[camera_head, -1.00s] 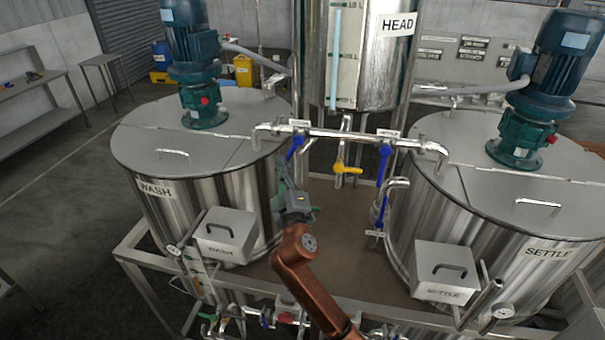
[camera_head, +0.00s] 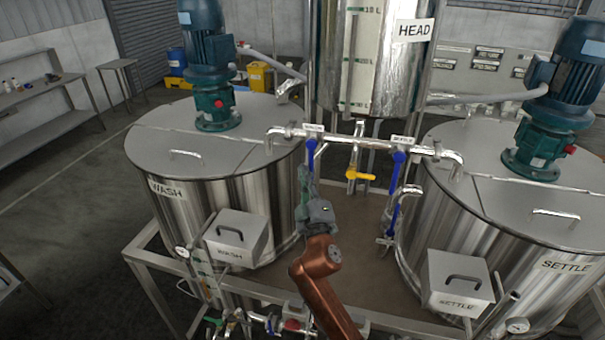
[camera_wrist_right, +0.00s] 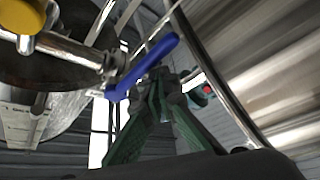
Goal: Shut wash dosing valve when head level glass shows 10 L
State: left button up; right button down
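The wash dosing valve's blue lever (camera_head: 311,152) hangs down from the pipe under the left tag. The wrist view shows a blue lever (camera_wrist_right: 145,68) slanting across, just beyond the fingertips. My right gripper (camera_head: 304,176) is at the lower end of the wash lever. Its green fingers (camera_wrist_right: 156,85) converge to closely spaced tips; the lever does not appear between them, and contact is unclear. The head level glass (camera_head: 350,60) is on the HEAD tank (camera_head: 393,75). Its scale shows 10 L near the top; no blue column shows in it. My left gripper is out of view.
A second blue lever (camera_head: 397,175) hangs under the right tag. A yellow valve handle (camera_head: 361,175) sits between them. The WASH tank (camera_head: 200,225) stands left and the SETTLE tank (camera_head: 545,245) right. Crossing pipes (camera_head: 350,138) leave little room around the levers.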

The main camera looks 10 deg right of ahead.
jog(key=shift+d+f, duration=0.15)
jog(key=shift+d, duration=0.1)
jog(key=shift+a, duration=0.1)
